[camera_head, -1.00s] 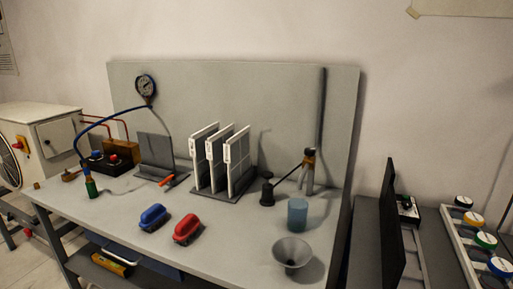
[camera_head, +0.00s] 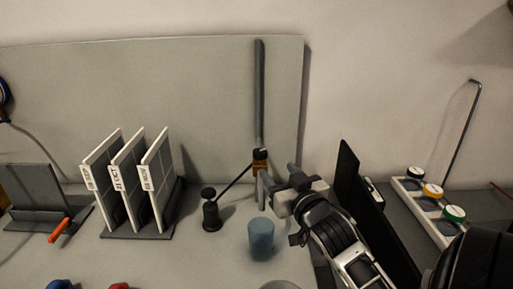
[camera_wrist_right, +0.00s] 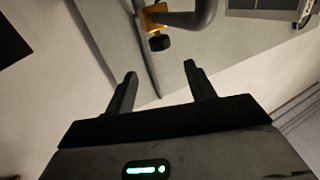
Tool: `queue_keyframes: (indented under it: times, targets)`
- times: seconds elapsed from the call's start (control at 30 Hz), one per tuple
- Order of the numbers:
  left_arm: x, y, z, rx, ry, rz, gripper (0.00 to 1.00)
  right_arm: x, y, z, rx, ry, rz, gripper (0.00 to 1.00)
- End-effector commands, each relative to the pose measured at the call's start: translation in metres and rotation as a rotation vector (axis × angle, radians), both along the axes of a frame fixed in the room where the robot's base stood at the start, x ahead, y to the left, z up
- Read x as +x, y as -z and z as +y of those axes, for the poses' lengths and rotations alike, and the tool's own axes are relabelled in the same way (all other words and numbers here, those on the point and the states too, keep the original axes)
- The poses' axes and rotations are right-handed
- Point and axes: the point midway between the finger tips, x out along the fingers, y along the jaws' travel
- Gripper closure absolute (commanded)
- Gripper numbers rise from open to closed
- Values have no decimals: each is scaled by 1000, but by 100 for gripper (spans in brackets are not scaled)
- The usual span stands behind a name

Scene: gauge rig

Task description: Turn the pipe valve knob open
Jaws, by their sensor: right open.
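The grey pipe (camera_head: 260,95) rises along the backboard, with a brass valve body (camera_head: 259,169) at its lower end. The dark valve knob (camera_head: 260,154) shows at the brass part. In the right wrist view the knob (camera_wrist_right: 159,43) lies beyond the fingertips, below the brass body (camera_wrist_right: 154,16) and beside the curved grey pipe (camera_wrist_right: 190,18). My right gripper (camera_head: 285,188) is just right of the valve, apart from the knob. In the right wrist view its fingers (camera_wrist_right: 160,80) are spread with nothing between them. My left gripper is not in view.
A blue cup (camera_head: 261,238) stands below the valve. A small black device (camera_head: 211,212) with a thin rod stands to the left. White panels (camera_head: 130,180) stand in a rack further left. A dark upright panel (camera_head: 347,180) is close to my right arm.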

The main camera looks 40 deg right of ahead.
Motion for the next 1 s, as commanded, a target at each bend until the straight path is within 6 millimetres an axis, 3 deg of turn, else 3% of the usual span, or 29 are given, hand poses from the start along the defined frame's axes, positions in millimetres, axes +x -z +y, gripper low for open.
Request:
queue_keyframes:
  times: [0.3, 0.5, 0.7, 0.97, 1.0]
  targets:
    - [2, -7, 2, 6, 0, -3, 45, 67, -3, -23, 0, 1, -1, 45]
    - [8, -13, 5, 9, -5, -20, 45, 96, -1, -33, 0, 0, 0, 45]
    - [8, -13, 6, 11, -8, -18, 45, 109, -1, -37, 0, -1, -1, 45]
    - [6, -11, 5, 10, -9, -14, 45, 109, 0, -37, 0, -1, 0, 45]
    - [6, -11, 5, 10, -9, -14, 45, 109, 0, -37, 0, -1, 0, 51]
